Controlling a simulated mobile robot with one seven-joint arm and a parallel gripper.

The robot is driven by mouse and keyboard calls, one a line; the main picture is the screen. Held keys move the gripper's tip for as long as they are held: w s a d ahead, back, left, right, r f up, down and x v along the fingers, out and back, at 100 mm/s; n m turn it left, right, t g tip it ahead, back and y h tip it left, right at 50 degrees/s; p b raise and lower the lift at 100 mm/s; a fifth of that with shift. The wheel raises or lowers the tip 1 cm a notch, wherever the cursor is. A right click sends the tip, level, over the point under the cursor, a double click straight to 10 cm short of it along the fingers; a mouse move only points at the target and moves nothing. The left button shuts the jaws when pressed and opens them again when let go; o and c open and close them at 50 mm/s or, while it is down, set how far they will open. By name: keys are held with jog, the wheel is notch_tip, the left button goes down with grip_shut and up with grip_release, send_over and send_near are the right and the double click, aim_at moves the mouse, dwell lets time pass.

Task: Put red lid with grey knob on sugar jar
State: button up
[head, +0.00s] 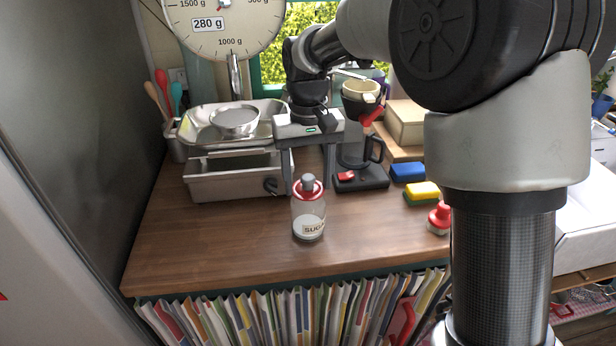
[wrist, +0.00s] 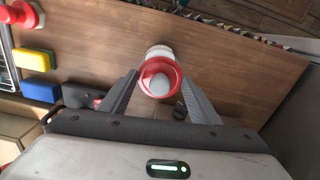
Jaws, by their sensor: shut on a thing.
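The sugar jar (head: 309,218) is clear glass with a "SUGAR" label and white contents low inside. It stands upright on the wooden counter. The red lid with grey knob (head: 308,190) is at the jar's mouth, roughly level; I cannot tell whether it is fully seated. My gripper (head: 307,184) points down over the jar, its fingers on either side of the lid, shut on it. In the wrist view the lid (wrist: 158,76) lies between the fingertips (wrist: 159,80), with the jar's pale rim (wrist: 159,50) partly showing behind it.
A coffee maker (head: 360,178) stands behind right, a scale (head: 232,174) behind left. The counter's front left (head: 200,240) is clear.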

jog(key=shift+f, duration=0.35)
jog(key=o, duration=1.1)
notch_tip(320, 180, up, 18)
jog(key=shift+f+p, duration=0.25)
jog(key=shift+p, duration=0.65)
